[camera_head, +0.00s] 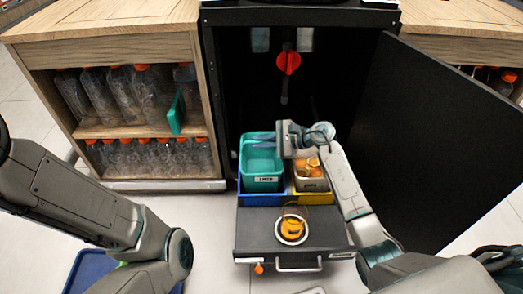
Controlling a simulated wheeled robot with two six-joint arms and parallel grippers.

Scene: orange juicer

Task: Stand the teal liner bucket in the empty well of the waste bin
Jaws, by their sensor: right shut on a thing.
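The teal liner bucket (249,160) is upright at the left, blue well (262,199) of the waste bin inside the open black cabinet. Its lower part is hidden behind the blue front wall, so I cannot tell whether it rests on the well's floor. My right gripper (268,144) reaches in from the right and is shut on the bucket near its upper rim. The yellow well (315,199) beside it holds a bucket with orange peels (308,168). My left arm comes in from the left, but its gripper is out of view.
A dark pull-out drawer front (262,225) with a round orange-filled opening (292,230) stands before the bin. The open black door (440,140) bounds the right. Shelves of bottles (125,95) stand left. A blue tray (90,268) lies below my left arm.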

